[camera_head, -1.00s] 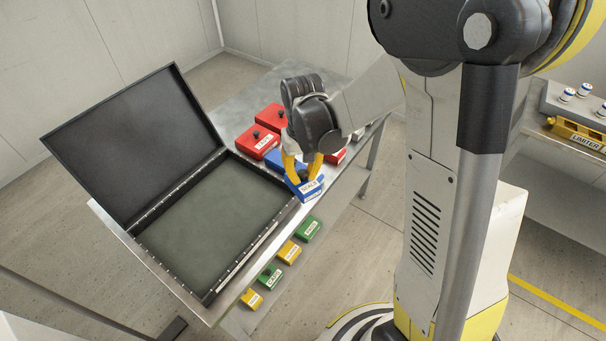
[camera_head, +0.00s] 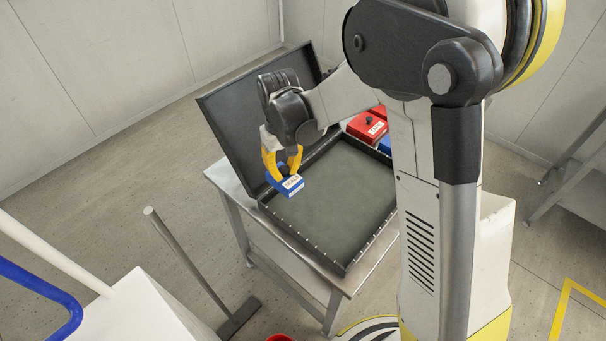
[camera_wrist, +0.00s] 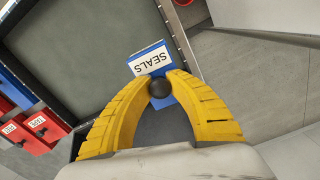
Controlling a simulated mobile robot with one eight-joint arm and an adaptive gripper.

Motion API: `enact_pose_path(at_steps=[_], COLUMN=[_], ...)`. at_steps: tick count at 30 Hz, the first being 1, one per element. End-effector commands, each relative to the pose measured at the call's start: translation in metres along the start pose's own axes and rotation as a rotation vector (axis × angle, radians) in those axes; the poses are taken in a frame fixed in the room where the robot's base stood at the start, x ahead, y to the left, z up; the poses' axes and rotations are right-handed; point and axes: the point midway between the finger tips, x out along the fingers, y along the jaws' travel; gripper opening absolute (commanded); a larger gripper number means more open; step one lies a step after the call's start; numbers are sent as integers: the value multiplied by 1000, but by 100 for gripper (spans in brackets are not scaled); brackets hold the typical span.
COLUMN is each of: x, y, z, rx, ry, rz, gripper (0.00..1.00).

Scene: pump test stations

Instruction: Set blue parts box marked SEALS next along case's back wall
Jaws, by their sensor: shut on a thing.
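The blue parts box marked SEALS (camera_head: 292,186) is held in the air by my gripper (camera_head: 283,176). In the wrist view my gripper's yellow fingers (camera_wrist: 160,88) are shut on the box's dark round knob, and the SEALS box (camera_wrist: 148,58) shows beyond them with its label upside down. The open black case (camera_head: 349,267) lies on the table with its lid (camera_head: 228,118) raised. The box is over the left end of the case, near the lid side. The visible grey floor of the case is empty. The gap under the box is hidden.
A red box (camera_head: 366,127) and part of a blue box (camera_head: 385,145) stand on the metal table (camera_head: 222,178) beyond the case. More red boxes (camera_wrist: 40,128) show at lower left in the wrist view.

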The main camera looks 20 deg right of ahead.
Motion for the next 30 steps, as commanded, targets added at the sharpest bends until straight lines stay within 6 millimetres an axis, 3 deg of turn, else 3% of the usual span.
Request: enact_pose_path(at_steps=[3, 11, 30], x=[0, 9, 75], y=[-10, -13, -13], z=[-7, -10, -9], rx=[-31, -42, -41], ry=[0, 0, 0], rz=[0, 0, 0], gripper=[0, 0, 0])
